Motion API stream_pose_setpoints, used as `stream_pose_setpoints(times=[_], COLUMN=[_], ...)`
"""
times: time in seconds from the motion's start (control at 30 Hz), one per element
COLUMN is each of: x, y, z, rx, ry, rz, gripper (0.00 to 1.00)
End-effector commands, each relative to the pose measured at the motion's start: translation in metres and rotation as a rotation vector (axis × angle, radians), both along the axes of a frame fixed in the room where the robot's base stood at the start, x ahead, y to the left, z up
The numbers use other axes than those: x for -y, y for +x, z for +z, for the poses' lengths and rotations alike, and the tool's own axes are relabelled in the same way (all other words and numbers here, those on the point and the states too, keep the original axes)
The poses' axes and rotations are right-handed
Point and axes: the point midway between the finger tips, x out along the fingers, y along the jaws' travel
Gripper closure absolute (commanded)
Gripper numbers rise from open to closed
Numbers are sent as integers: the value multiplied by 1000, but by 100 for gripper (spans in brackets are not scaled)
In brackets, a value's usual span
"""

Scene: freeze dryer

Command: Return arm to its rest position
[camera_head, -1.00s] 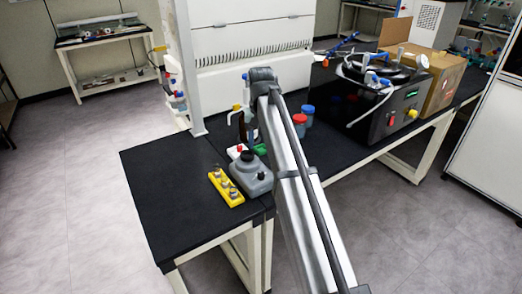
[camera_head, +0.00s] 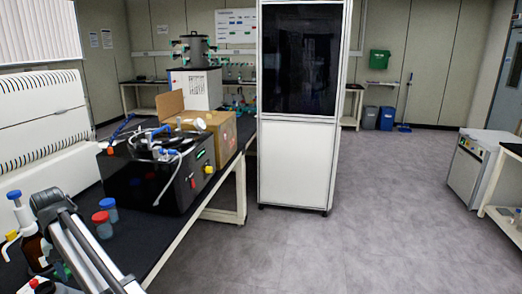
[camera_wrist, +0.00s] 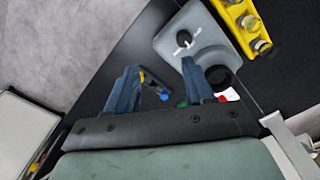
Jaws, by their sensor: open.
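My gripper (camera_wrist: 160,88) shows in the wrist view with its two blue fingers spread apart and nothing held between them. A grey device with a dark knob (camera_wrist: 196,38) stands on the black bench just beyond the fingers. A small dark item with blue and yellow parts (camera_wrist: 154,88) shows in the gap between the fingers, lower down; I cannot tell what it is. In the head view only part of my arm shows at the lower left, and the gripper is out of that picture.
A yellow rack with small vials (camera_wrist: 246,24) is beside the grey device. In the head view, blue-capped and red-capped containers (camera_head: 104,226) and a black machine (camera_head: 165,180) stand on the bench. A tall white cabinet (camera_head: 296,165) stands beyond. Open floor (camera_head: 380,220) lies to the right.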

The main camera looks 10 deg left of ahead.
Motion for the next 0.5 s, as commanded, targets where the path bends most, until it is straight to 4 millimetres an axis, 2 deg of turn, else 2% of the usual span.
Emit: stream_pose_setpoints(times=[0.03,0.2,0.37,0.5], x=[17,73,133,190], y=[15,65,104,130], z=[-23,-97,-165,-220], rx=[-6,-28,-50,-73], ry=[-13,-50,-84,-111], rz=[-21,-90,-159,-218], gripper=[47,47,47,47])
